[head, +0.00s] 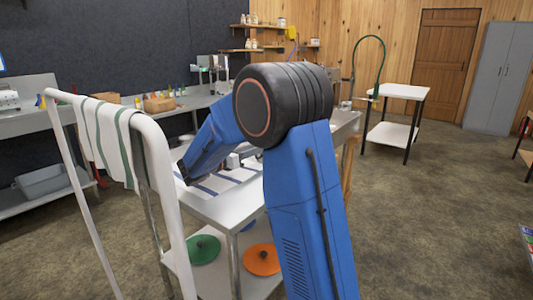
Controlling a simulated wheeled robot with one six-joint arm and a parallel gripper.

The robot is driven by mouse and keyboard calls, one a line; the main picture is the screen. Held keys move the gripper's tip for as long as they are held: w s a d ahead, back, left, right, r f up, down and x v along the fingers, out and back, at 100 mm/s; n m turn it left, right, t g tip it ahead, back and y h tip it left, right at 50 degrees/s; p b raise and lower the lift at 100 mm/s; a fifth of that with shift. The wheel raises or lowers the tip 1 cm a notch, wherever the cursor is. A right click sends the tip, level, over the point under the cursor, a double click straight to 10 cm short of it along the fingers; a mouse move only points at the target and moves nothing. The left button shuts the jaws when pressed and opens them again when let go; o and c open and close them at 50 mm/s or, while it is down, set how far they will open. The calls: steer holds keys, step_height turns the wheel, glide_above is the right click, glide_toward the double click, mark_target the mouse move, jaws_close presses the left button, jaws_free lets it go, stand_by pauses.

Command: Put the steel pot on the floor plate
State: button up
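I cannot make out a steel pot in the head view; my own arm blocks part of the worktable. I cannot pick out a floor plate for certain either. A green disc (204,249) and an orange disc (262,260) lie flat on the lower shelf of the near table. My blue arm reaches over the table's left part. A small dark part at its far end (184,172) may be my gripper, low over the striped cloth. Its fingers cannot be made out, nor whether it holds anything.
The near white table (222,212) carries a blue-striped cloth (215,184). A white rail (165,190) with a green-striped towel (108,138) stands close at left. A grey tub (45,181) sits on a low shelf. A white side table (400,91) stands behind; floor at right is open.

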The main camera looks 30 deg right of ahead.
jaws_close()
steer(key=shift+r, duration=0.1)
